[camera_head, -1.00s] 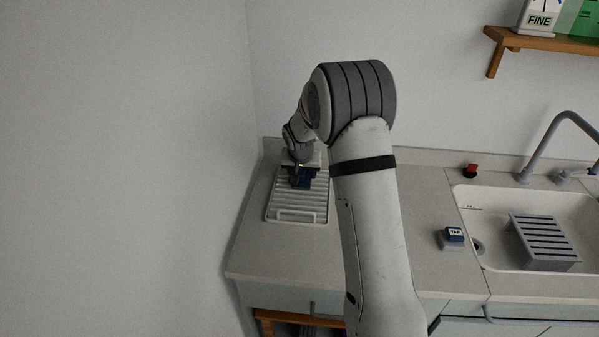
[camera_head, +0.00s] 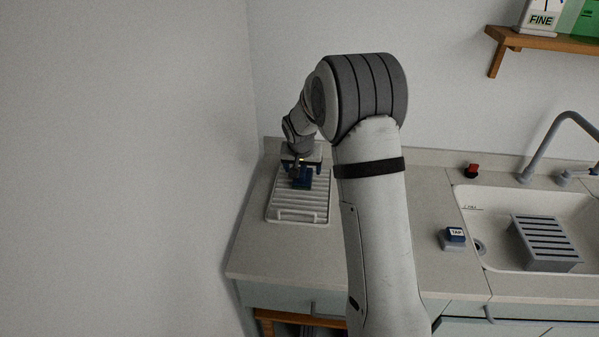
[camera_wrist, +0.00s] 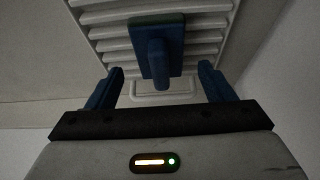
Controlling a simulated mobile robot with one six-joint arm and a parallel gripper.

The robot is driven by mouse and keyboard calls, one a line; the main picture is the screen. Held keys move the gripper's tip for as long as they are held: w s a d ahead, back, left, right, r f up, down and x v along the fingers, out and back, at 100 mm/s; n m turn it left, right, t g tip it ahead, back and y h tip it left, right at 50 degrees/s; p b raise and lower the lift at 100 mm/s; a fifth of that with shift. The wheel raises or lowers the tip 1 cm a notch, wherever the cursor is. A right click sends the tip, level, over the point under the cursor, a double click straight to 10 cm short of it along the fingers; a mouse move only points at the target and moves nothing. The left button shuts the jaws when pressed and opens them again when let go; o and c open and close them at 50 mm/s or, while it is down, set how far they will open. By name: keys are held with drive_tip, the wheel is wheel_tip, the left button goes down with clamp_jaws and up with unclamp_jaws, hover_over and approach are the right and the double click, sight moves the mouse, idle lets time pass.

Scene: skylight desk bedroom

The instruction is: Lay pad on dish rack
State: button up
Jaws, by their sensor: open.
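The pad (camera_wrist: 172,36) is a dark blue block with a raised handle and a green edge. It lies on the white slatted dish rack (camera_wrist: 115,17) in the wrist view. In the head view the pad (camera_head: 302,181) shows just below my gripper, on the rack (camera_head: 300,205) at the left of the counter. My gripper (camera_wrist: 160,82) is open, with its two blue fingers on either side of the handle's near end and apart from it. In the head view my gripper (camera_head: 301,168) is over the far part of the rack.
A sink (camera_head: 575,215) with a grey slatted holder (camera_head: 544,243) is at the right. A block marked TAP (camera_head: 454,236) and a red-topped item (camera_head: 471,170) stand on the counter (camera_head: 262,250). A wall rises close left of the rack. A shelf (camera_head: 548,42) hangs upper right.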

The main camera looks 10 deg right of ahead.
drive_tip(key=v, duration=0.9)
drive_tip(key=s+d+r+n, duration=0.1)
drive_tip(key=s+r, duration=0.2)
drive_tip(key=s, duration=0.6)
drive_tip(key=s+d+r+n, duration=0.1)
drive_tip(key=s+r, duration=0.2)
drive_tip(key=s, duration=0.7)
drive_tip(key=s+a+f+n+g+y, duration=0.1)
drive_tip(key=s, duration=1.4)
drive_tip(key=shift+s+a+f+n+g+b, duration=0.3)
drive_tip(key=shift+a+b, duration=0.05)
